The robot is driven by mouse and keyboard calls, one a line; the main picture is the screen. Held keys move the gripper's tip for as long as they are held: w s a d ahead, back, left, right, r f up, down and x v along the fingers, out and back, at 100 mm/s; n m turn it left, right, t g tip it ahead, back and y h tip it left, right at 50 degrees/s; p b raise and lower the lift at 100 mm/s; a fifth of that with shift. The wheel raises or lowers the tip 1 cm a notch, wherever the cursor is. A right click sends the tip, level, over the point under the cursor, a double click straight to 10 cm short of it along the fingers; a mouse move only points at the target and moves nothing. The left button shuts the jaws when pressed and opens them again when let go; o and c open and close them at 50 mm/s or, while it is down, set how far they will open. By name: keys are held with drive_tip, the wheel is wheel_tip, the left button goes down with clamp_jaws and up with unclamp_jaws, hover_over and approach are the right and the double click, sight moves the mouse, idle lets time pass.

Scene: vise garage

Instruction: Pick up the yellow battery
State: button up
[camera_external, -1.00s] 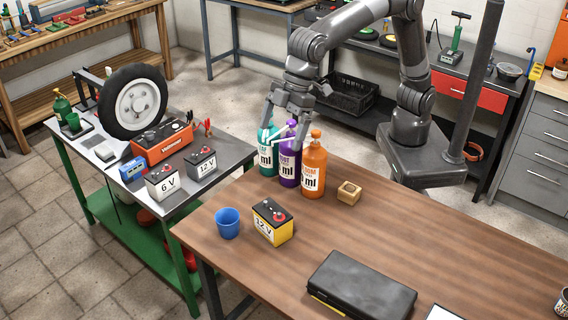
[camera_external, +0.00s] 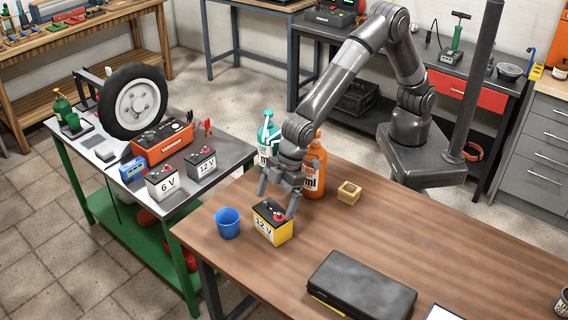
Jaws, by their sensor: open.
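The yellow battery (camera_external: 272,228) stands upright on the wooden table (camera_external: 430,225). It has a black top, a white label reading 12 V and a red cap. My gripper (camera_external: 278,203) points down at the battery, with its fingers spread apart. One finger is at the battery's upper left and the other at its right side. I cannot tell whether the fingers touch it. The battery's far side is partly hidden.
A blue cup (camera_external: 228,223) stands just left of the battery. An orange bottle (camera_external: 316,168) and a teal bottle (camera_external: 266,138) stand behind my gripper. A small wooden box (camera_external: 348,193) and a black case (camera_external: 362,286) are to the right. Table between them is clear.

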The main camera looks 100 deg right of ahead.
sight(273, 211)
drive_tip(key=x, duration=0.5)
drive_tip(key=shift+s+d+f, duration=0.1)
drive_tip(key=shift+d+f, duration=0.1)
drive_tip(key=shift+f, duration=0.1)
drive_tip(key=shift+c, duration=0.6)
drive_tip(key=c, duration=1.2)
drive_tip(key=shift+r, duration=0.15)
drive_tip(key=shift+c, duration=0.3)
